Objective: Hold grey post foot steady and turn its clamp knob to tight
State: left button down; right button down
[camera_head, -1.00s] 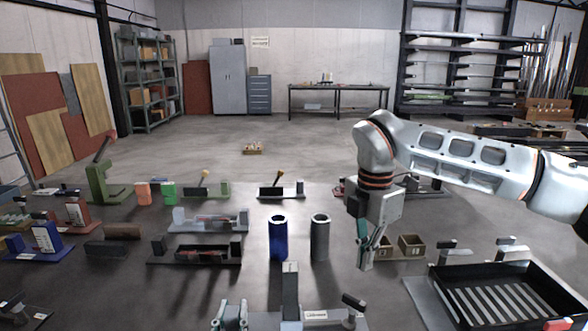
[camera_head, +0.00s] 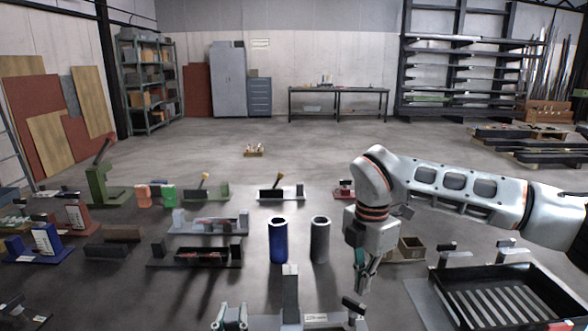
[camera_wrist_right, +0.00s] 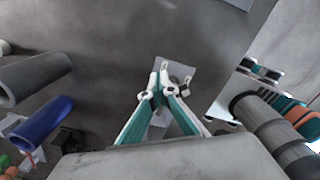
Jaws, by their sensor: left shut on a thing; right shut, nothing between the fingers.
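The grey post foot (camera_head: 290,300), an upright grey post on a flat plate with a white label, stands at the bottom middle of the head view. Its dark clamp knob (camera_head: 353,305) sits on the right end. My left gripper (camera_head: 230,320) is shut on the left end of the foot; its grip is partly cut off by the picture's edge. My right gripper (camera_head: 362,285) points down, shut and empty, just above and beside the knob; I cannot tell whether it touches. In the wrist view its fingertips (camera_wrist_right: 163,88) are over a pale plate.
A blue tube (camera_head: 278,240) and a grey tube (camera_head: 320,239) stand upright behind the foot. A black slotted tray (camera_head: 440,300) lies at the right. A small wooden box (camera_head: 411,248) sits behind my right gripper. Several fixtures fill the left of the table.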

jog(key=shift+s+a, duration=0.35)
jog(key=shift+s, duration=0.15)
dwell(0.8)
jog(key=shift+s+d, duration=0.2)
jog(key=shift+d, duration=0.05)
dwell(0.4)
jog(key=shift+s+d, duration=0.25)
jog(key=shift+s, duration=0.05)
jog(key=shift+s+d, duration=0.1)
jog(key=shift+s, duration=0.2)
jog(key=shift+s, duration=0.25)
jog(key=shift+d, duration=0.15)
jog(key=shift+w+d+r, duration=0.1)
jog(key=shift+d, duration=0.2)
notch_tip(320, 180, up, 6)
jog(key=shift+f, duration=0.1)
dwell(0.7)
